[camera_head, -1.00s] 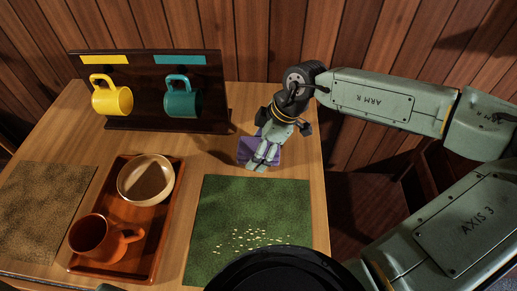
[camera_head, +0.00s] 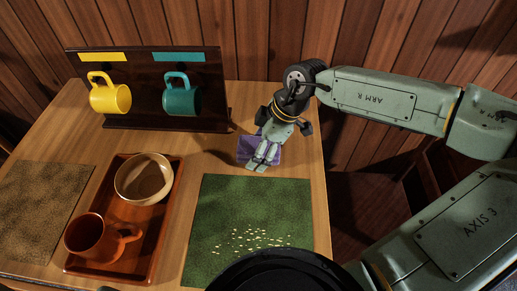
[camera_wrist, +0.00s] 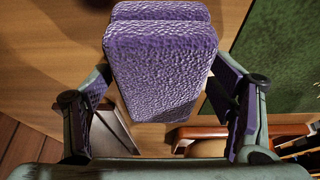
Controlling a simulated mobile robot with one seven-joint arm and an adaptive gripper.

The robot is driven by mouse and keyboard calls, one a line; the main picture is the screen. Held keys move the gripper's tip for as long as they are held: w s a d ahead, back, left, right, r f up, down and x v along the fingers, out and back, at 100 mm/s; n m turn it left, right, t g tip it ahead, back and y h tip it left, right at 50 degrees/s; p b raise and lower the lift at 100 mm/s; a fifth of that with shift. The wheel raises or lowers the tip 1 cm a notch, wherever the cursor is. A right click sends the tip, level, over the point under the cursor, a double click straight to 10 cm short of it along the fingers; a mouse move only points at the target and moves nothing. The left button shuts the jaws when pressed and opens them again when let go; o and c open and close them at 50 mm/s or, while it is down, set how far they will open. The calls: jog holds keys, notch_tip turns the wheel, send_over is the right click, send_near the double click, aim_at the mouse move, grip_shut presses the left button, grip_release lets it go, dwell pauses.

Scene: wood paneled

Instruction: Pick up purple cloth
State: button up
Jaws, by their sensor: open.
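The purple cloth (camera_head: 245,151) lies on the table behind the green mat, partly hidden by my gripper (camera_head: 263,162) in the head view. In the wrist view the purple cloth (camera_wrist: 158,65) is a thick, folded, bumpy-textured block in the upper middle. My gripper (camera_wrist: 163,118) is open, with one finger to the left of the cloth and one to the right. Gaps show between the cloth and the fingers, most clearly at the left. I cannot tell the exact height of the fingertips over the table.
A dark rack (camera_head: 140,65) with a yellow mug (camera_head: 110,98) and a teal mug (camera_head: 182,100) stands left of my gripper. A green mat (camera_head: 270,200) with pale specks lies in front. An orange tray (camera_head: 140,262) holds a bowl (camera_head: 143,180) and an orange mug (camera_head: 86,236).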

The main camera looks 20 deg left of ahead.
jog(key=c, duration=1.2)
